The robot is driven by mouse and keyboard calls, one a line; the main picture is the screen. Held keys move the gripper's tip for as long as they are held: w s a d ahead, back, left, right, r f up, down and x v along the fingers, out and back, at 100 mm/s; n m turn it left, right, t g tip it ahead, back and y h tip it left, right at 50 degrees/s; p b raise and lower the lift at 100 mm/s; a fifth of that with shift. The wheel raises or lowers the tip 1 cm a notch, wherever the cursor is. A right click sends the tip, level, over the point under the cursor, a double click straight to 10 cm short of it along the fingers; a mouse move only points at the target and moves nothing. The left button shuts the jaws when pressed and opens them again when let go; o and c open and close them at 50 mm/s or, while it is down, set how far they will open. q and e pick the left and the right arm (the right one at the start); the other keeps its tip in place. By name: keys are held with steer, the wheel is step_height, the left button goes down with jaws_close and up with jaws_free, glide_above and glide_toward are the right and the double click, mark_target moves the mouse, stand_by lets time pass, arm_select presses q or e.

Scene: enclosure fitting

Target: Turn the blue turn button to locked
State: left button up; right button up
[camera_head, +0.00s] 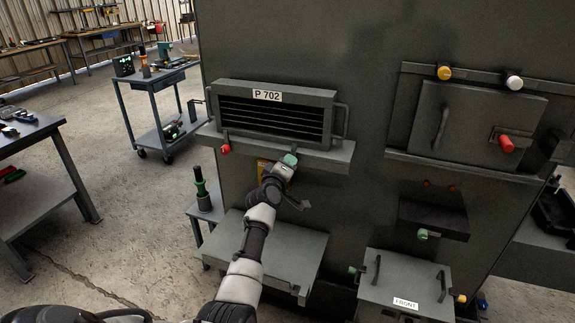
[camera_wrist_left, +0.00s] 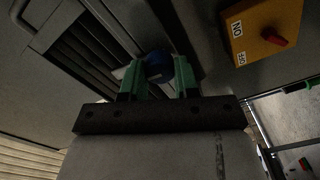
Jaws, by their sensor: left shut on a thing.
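The blue turn button (camera_wrist_left: 157,70) shows in the left wrist view between the two green fingers of my left gripper (camera_wrist_left: 158,80). The fingers are shut on it, close below the dark louvred panel. Whether the button is at locked cannot be read. My right gripper is not in view.
A red button (camera_head: 225,149) sits at the left of the same ledge. A yellow switch box (camera_wrist_left: 268,32) with a red knob is close by. A door (camera_head: 470,125) with another red knob (camera_head: 506,144) is at right. A box marked FRONT (camera_head: 400,285) stands below.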

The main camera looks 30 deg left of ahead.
arm_select(q)
steer(key=shift+n, duration=1)
steer(key=o, duration=0.9)
steer(key=v, duration=1.1)
steer(key=shift+a+f, duration=0.1)
steer(key=shift+a, duration=0.05)
